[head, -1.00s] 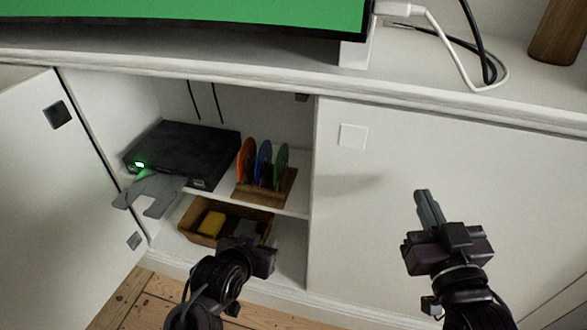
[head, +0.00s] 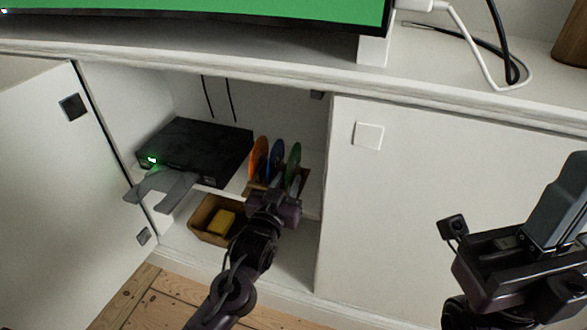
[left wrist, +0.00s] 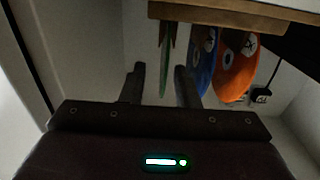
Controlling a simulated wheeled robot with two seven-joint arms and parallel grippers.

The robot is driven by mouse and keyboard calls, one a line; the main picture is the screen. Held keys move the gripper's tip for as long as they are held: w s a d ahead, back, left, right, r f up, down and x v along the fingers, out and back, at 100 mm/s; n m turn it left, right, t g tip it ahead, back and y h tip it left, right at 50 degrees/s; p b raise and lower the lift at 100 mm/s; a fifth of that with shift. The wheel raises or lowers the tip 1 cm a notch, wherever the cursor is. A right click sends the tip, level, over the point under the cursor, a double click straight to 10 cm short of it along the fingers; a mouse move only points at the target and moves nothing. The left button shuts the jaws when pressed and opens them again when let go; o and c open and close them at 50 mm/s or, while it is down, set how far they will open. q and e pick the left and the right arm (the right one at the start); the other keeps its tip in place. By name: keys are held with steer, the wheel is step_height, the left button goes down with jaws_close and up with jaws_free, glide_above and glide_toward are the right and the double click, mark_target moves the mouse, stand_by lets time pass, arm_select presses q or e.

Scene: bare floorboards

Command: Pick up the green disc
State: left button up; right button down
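The green disc (head: 293,162) stands on edge in a wooden rack (head: 304,182) on the cabinet's upper shelf, rightmost beside a blue and an orange disc. My left gripper (head: 285,184) is at the front of the rack, open. In the left wrist view, which looks upside down, the green disc (left wrist: 166,60) appears edge-on between the two spread fingers (left wrist: 160,72). No contact with either finger shows; how deep the disc lies between them is hard to tell. My right gripper (head: 572,185) is at the far right, its fingers together and empty, away from the discs.
The blue disc (head: 275,158) and orange disc (head: 258,157) stand close beside the green one. A black box (head: 195,150) with a green light sits left on the shelf. Below is a tray (head: 205,226) with a yellow block (head: 222,221). A closed white panel (head: 400,210) bounds the opening's right.

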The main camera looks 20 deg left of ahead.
mark_target(290, 172)
arm_select(q)
steer(key=w, duration=0.2)
steer(key=w+b, duration=0.1)
steer(key=w, duration=0.1)
steer(key=shift+w+a+f, duration=0.1)
steer(key=shift+a+f, duration=0.05)
steer(key=shift+c, duration=0.5)
jaws_close()
